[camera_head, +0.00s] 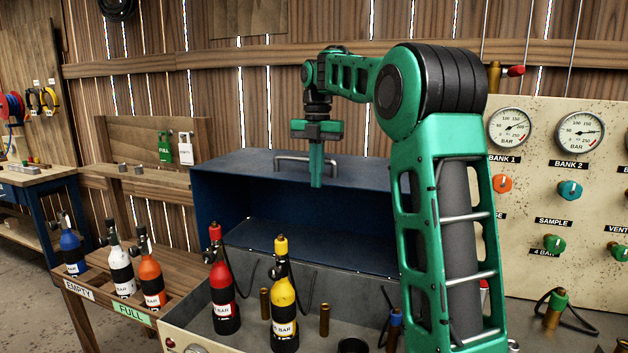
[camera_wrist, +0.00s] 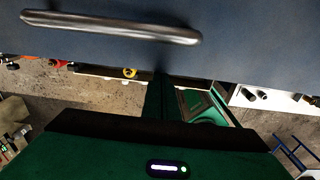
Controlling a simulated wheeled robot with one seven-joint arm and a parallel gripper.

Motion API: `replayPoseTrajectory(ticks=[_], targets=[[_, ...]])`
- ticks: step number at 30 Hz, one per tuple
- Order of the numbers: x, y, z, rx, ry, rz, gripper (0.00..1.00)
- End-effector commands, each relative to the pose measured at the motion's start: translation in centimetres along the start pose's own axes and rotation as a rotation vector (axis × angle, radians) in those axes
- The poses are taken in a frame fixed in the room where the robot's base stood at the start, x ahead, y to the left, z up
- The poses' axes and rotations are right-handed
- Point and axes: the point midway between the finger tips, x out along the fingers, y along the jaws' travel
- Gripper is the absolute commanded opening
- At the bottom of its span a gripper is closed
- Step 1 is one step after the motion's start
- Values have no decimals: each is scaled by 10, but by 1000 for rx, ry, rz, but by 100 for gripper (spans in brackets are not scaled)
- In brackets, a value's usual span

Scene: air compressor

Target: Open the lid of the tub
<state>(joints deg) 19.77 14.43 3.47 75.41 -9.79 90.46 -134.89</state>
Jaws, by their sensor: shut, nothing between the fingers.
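The wrist view shows the handle (camera_wrist: 110,25) on the panel at the top. My gripper (camera_head: 316,184) points down, fingers together and empty, at the panel's front edge, apart from the handle. Its fingers (camera_wrist: 160,98) also show in the wrist view.
Blue, white and orange bottles sit in a wooden rack (camera_head: 105,300) at the left. A gauge panel (camera_head: 545,175) stands at the right, with hoses below. A plank wall is behind.

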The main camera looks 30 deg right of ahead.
Motion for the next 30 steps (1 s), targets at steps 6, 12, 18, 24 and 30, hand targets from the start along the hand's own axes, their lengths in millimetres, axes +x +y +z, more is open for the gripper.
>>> replayPoseTrajectory(ticks=[6,12,18,24,30], targets=[[0,2,-2,-3,0,0,0],[0,4,-13,-7,-1,0,0],[2,8,-34,-5,-1,-1,0],[-15,9,-30,-3,-1,0,0],[-39,9,-23,-2,-2,0,0]])
